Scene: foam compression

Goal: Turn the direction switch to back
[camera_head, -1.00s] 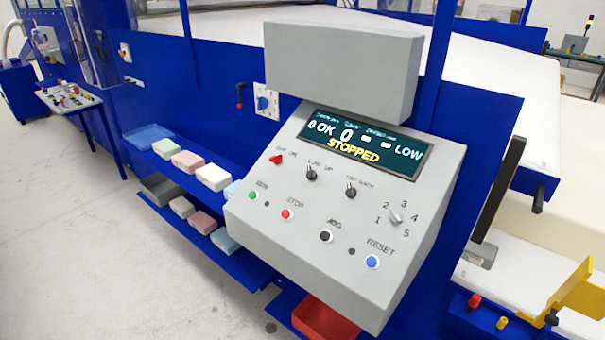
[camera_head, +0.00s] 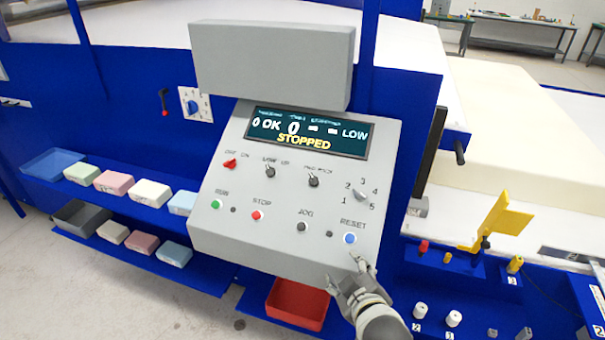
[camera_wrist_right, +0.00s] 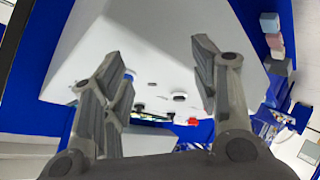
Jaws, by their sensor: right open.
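The grey control panel (camera_head: 285,215) has a screen (camera_head: 308,133) that reads STOPPED. The direction switch (camera_head: 313,181) is a small black lever knob under the right part of the screen; its label is too small to read surely, and I cannot tell its exact setting. My right gripper (camera_head: 346,268) is open and empty at the panel's lower right edge, below the blue RESET button (camera_head: 350,239) and apart from the switch. In the right wrist view, the open fingers (camera_wrist_right: 158,70) face the pale panel, whose controls look small and partly hidden. My left gripper is not in view.
Other controls surround the switch: a red switch (camera_head: 230,163), a middle black switch (camera_head: 269,171), a numbered dial (camera_head: 360,195) and a red STOP button (camera_head: 256,215). A red bin (camera_head: 298,303) sits below the panel. Shelves with foam blocks (camera_head: 150,193) stand at left.

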